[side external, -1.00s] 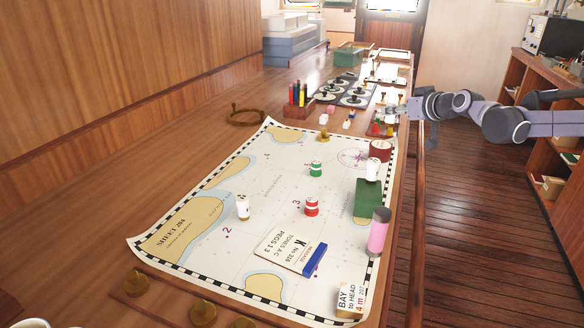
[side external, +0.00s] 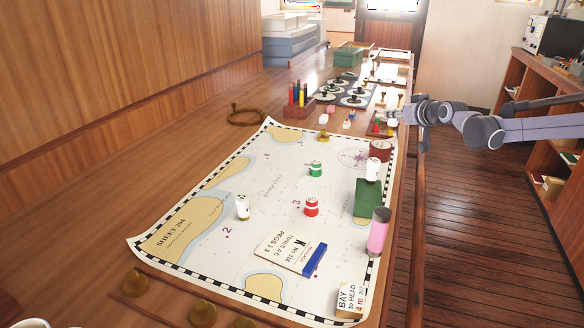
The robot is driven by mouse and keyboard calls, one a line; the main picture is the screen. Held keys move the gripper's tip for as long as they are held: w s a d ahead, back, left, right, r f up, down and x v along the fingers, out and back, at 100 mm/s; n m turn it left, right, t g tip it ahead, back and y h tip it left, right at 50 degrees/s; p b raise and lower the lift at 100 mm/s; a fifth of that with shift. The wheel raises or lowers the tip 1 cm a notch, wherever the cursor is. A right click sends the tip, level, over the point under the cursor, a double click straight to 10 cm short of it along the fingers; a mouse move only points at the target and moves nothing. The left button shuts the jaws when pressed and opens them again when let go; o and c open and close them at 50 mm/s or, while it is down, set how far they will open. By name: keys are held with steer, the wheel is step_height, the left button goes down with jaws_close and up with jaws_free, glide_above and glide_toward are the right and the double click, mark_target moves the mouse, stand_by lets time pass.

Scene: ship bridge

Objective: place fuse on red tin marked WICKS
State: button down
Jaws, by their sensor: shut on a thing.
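My gripper (side external: 398,114) is at the right edge of the bench, beyond the chart's far right corner. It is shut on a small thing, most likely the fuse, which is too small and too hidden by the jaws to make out. A dark red round tin (side external: 380,151) stands at the chart's far right corner, nearer the camera than my gripper. It may be the WICKS tin, but I cannot read any marking on it. My gripper is above and beyond this tin, apart from it.
A red tray (side external: 379,130) lies just below and left of my gripper. A white cylinder (side external: 373,170) and a green block (side external: 367,197) stand close in front of the tin. A pink cylinder (side external: 379,232) is nearer the camera. The chart's middle holds red and green drums.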

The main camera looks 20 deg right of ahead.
steer(key=shift+w+a+f, duration=0.75)
steer(key=shift+a+f, duration=0.05)
steer(key=shift+a, duration=0.1)
steer(key=shift+f, duration=1.9)
steer(key=shift+f, duration=0.15)
steer(key=c, duration=1)
jaws_free()
